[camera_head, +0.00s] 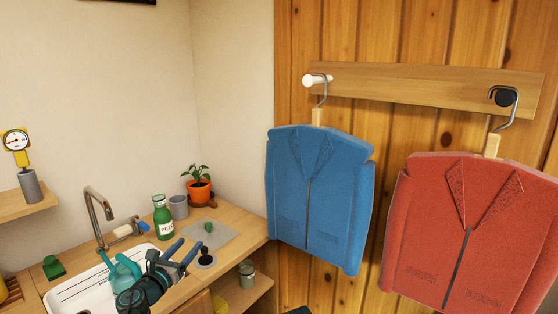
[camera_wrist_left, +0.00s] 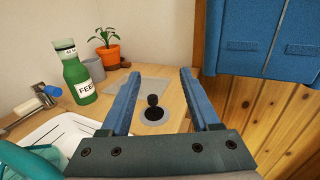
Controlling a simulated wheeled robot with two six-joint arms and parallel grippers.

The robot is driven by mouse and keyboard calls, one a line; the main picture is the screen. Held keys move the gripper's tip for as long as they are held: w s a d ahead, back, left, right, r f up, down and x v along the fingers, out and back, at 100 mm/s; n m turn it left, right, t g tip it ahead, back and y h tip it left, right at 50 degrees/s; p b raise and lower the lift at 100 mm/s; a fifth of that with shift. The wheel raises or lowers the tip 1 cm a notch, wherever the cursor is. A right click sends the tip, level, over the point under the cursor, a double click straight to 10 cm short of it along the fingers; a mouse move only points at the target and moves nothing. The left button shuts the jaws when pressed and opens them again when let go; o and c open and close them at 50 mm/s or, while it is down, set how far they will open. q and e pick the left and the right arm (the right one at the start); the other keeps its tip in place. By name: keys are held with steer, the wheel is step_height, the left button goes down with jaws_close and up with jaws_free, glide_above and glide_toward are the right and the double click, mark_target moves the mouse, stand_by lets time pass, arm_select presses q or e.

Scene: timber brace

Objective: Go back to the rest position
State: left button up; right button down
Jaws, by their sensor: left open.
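My left gripper (camera_head: 188,247) is over the counter beside the sink in the head view. Its two blue fingers are apart with nothing between them. In the left wrist view the open fingers (camera_wrist_left: 160,74) reach forward above the counter, with a black knob on a round grey base (camera_wrist_left: 153,108) seen between them. The blue jacket (camera_head: 318,195) hangs to the right of the gripper, apart from it. My right gripper does not show in either view.
The white sink (camera_head: 75,292), faucet (camera_head: 97,212), green feed bottle (camera_head: 162,218), grey cup (camera_head: 179,207) and potted plant (camera_head: 198,190) are around the left gripper. A red jacket (camera_head: 465,230) hangs farther right on the wooden rail (camera_head: 420,86). A jar (camera_head: 246,273) stands on the lower shelf.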

arm_select(q)
steer(key=s+d+f+n+g+y, duration=0.25)
steer(key=f+n+g+y, duration=0.35)
steer(key=n, duration=0.8)
steer(key=s+d+f+n+g+y, duration=0.3)
steer(key=f+n, duration=0.4)
steer(key=n, duration=0.7)
steer(key=s+d+f+n+g+h+b, duration=0.1)
steer(key=s+d+f+n+g+h, duration=0.1)
steer(key=s+d+f+n+g, duration=0.45)
steer(key=s+d+f+n+g+h, duration=0.1)
steer(key=s+d+f+g, duration=0.25)
steer(key=s+d, duration=0.7)
step_height(320, 180, down, 9)
steer(key=s+a+t+b, duration=0.1)
steer(key=s+a+b, duration=0.15)
steer(key=b, duration=0.65)
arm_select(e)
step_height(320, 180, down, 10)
arm_select(q)
step_height(320, 180, up, 26)
steer(key=p, duration=2.6)
steer(key=shift+w+r+p, duration=0.25)
steer(key=shift+p, duration=0.1)
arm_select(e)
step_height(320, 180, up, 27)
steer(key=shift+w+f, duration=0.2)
